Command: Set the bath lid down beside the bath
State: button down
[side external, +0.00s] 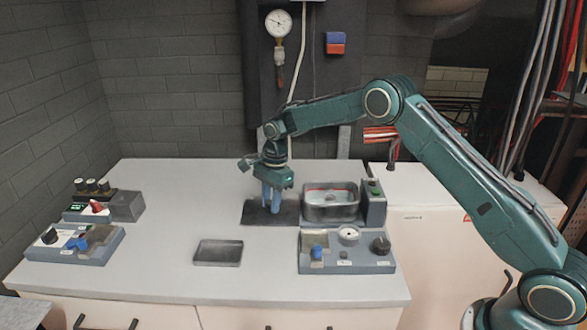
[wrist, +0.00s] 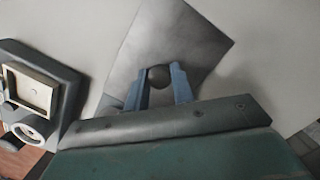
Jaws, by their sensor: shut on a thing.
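The bath (side external: 330,205) is an open grey metal basin with a reddish line inside its rim, right of centre in the side view. The bath lid (side external: 253,214) is a dark flat plate just left of the bath, lying level on the counter or very close above it. The lid also shows in the wrist view (wrist: 185,35), with a dark round knob (wrist: 159,77) on top. My gripper (side external: 271,208) points down over the lid, its blue fingers on both sides of the knob. In the wrist view my gripper (wrist: 158,75) is shut on that knob.
A shallow grey tray (side external: 218,253) lies in front of the lid. A control panel (side external: 346,262) with knobs stands in front of the bath. Other control boxes (side external: 75,245) stand at the far left. The counter (side external: 175,205) between them and the lid is clear.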

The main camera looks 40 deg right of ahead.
jog(key=shift+f, duration=0.1)
jog(key=c, duration=1.1)
grip_release()
notch_tip(320, 180, up, 14)
jog(key=d, duration=0.2)
jog(key=shift+f, duration=0.15)
